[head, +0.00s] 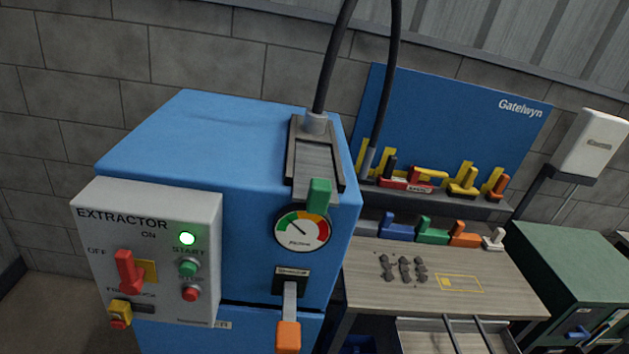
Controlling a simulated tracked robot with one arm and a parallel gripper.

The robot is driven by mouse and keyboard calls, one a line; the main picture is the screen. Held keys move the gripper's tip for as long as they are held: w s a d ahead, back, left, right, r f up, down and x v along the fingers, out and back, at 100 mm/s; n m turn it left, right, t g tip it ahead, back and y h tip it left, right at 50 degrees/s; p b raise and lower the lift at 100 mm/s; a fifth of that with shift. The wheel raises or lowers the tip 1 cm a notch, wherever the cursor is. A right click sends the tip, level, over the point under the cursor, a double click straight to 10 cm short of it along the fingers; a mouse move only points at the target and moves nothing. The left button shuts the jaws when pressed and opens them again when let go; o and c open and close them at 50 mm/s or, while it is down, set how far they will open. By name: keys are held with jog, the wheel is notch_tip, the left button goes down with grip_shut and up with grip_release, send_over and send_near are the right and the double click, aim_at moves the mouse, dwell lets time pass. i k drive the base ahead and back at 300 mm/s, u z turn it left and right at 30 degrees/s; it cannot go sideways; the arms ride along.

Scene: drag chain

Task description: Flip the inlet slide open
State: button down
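The blue extractor cabinet (190,140) stands at left centre. On its top right edge lies a dark-framed track with a flat grey slide plate (315,165), which I take to be the inlet slide. A green handle (319,195) stands at its front end, above the gauge. A black hose (330,60) comes down into a grey collar (315,122) at the back of the track. I cannot tell from here whether the slide is open or shut. My gripper is not seen in this view.
The control box (150,250) carries a red switch (128,270) and a lit green lamp (187,239). An orange-tipped lever (288,333) hangs below the pressure gauge (302,229). A workbench (480,262) with dark pieces stands right, a green cabinet (570,255) beyond.

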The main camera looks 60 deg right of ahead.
aim_at(313, 178)
jog(key=u, duration=1.6)
jog(key=k, duration=1.65)
jog(key=z, duration=2.15)
jog(key=i, duration=1)
